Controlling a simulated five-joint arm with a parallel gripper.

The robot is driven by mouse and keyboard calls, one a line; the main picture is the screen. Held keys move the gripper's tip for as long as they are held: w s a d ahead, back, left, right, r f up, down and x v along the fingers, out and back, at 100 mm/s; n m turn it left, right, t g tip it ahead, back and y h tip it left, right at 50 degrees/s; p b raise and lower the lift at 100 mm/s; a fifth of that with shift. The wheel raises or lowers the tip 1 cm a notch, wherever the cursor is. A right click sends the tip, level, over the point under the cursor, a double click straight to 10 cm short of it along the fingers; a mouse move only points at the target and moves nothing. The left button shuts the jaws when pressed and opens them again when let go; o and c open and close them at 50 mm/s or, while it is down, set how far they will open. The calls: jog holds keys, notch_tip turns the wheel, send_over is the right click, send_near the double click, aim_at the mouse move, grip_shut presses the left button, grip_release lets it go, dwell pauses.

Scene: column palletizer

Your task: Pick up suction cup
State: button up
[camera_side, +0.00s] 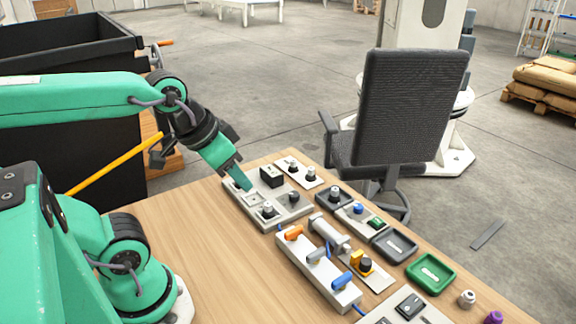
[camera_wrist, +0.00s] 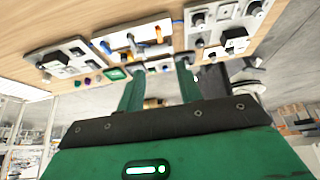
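A small purple ribbed piece (camera_side: 493,317), which looks like a suction cup, stands near the right end of the wooden table, partly cut off by the picture edge. It also shows small in the wrist view (camera_wrist: 87,79). A small light grey piece (camera_side: 467,298) stands beside it; I cannot tell for certain which is the suction cup. My gripper (camera_side: 245,184) is far to the left of both, above the grey panel with knobs (camera_side: 291,213). In the wrist view its two green fingers (camera_wrist: 160,78) are apart with nothing seen held between them.
Between my gripper and these pieces stand a white valve block (camera_side: 316,275) with orange, grey and blue handles, a grey cylinder (camera_side: 328,229), a dark tray (camera_side: 394,246) and a green tray (camera_side: 431,273). An office chair (camera_side: 410,110) stands behind the table. The table's left front is bare.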

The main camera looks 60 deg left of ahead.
jog(key=shift+o, duration=0.3)
jog(key=o, duration=0.3)
